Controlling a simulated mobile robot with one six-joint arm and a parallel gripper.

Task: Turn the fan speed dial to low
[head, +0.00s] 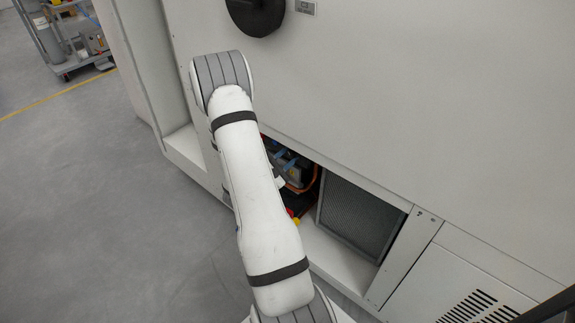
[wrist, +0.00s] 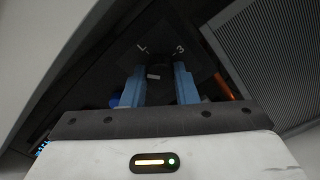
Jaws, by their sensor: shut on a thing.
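In the wrist view, my gripper (wrist: 158,72) has its two blue fingers on either side of the dark fan speed dial (wrist: 155,84) and is shut on it. A small pale mark shows between the fingers. The dial sits on a dark panel (wrist: 160,38) with white marks, one like an "L" and one like a "3". The dial is mostly hidden by the fingers and shadow, so I cannot tell its exact setting.
A large white cabinet (head: 380,90) has a low opening with a mesh filter (head: 358,218) on its right side. Orange cabling (head: 303,184) shows inside. A round black part (head: 256,12) is on the cabinet above. A cart (head: 70,40) stands far left; the grey floor is clear.

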